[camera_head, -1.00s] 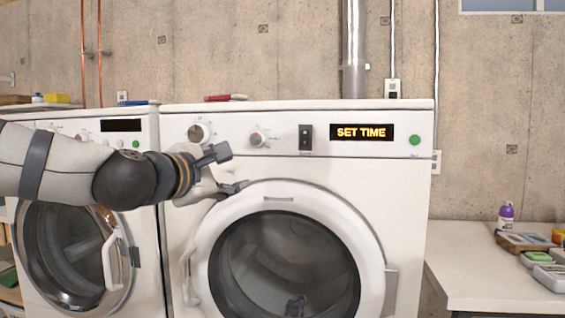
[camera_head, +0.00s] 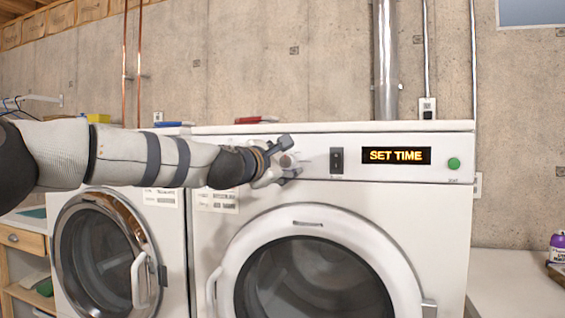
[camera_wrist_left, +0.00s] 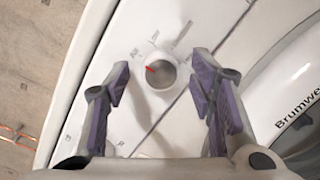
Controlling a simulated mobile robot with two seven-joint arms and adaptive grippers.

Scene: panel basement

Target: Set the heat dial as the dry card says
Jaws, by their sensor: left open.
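In the left wrist view this heat dial (camera_wrist_left: 164,76) lies ahead, between the spread fingers of my left gripper (camera_wrist_left: 158,82); contact cannot be told. Its red mark points to the upper left of that picture. The panel's other dial is hidden behind my arm. A printed card (camera_head: 219,199) is on the machine's front below my forearm, its text too small to read. My right gripper is not in view.
Right of the dial are a dark switch (camera_head: 336,160), a display (camera_head: 396,155) reading SET TIME and a green button (camera_head: 454,163). The round door (camera_head: 310,222) is below. A second machine (camera_head: 70,285) stands left, a white counter (camera_head: 505,280) right.

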